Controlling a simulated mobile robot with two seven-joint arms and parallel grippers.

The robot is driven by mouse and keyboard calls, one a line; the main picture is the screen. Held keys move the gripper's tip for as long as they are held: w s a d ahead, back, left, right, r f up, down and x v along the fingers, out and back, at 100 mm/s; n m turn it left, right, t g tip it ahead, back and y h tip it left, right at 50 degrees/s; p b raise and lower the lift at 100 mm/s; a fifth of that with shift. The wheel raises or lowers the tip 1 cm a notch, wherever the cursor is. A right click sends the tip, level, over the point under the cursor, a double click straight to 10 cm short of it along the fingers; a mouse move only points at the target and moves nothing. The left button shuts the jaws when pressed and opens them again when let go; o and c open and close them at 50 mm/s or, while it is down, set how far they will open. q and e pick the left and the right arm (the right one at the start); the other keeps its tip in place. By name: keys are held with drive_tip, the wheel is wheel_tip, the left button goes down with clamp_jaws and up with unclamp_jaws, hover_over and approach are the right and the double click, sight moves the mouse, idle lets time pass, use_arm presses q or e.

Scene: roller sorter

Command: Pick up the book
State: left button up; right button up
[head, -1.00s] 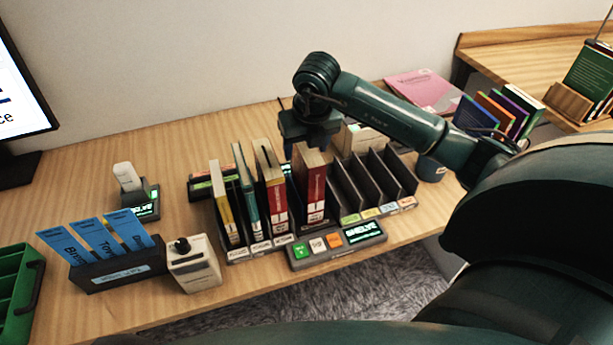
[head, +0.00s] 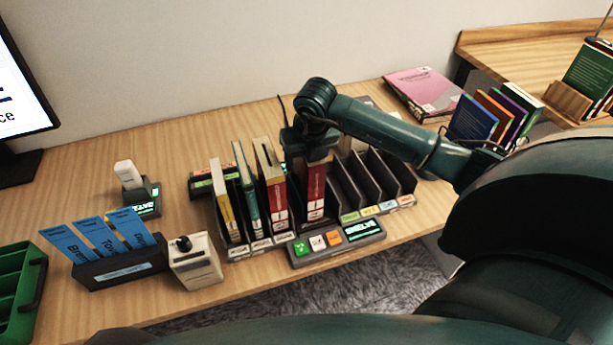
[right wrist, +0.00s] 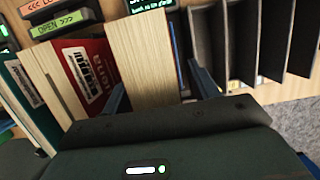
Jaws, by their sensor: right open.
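A thick red book (head: 315,192) stands upright in a slot of the dark sorter rack (head: 345,205). My right gripper (head: 306,156) is directly above it, low over its top edge. In the right wrist view, the book's pale page block (right wrist: 145,55) lies between the two open fingers of the right gripper (right wrist: 161,90). I cannot tell whether the fingers touch it. The gripper hides the book's top in the head view. My left gripper is not in view.
More books, including another red one (head: 275,195), a teal one (head: 248,200) and a yellow one (head: 226,208), stand close on the left. Empty slots lie on the right. A button panel (head: 337,242) sits in front. A beige box (head: 195,263) stands at front left.

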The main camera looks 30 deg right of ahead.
drive_tip(key=shift+f, duration=0.1)
clamp_jaws()
idle(0.5)
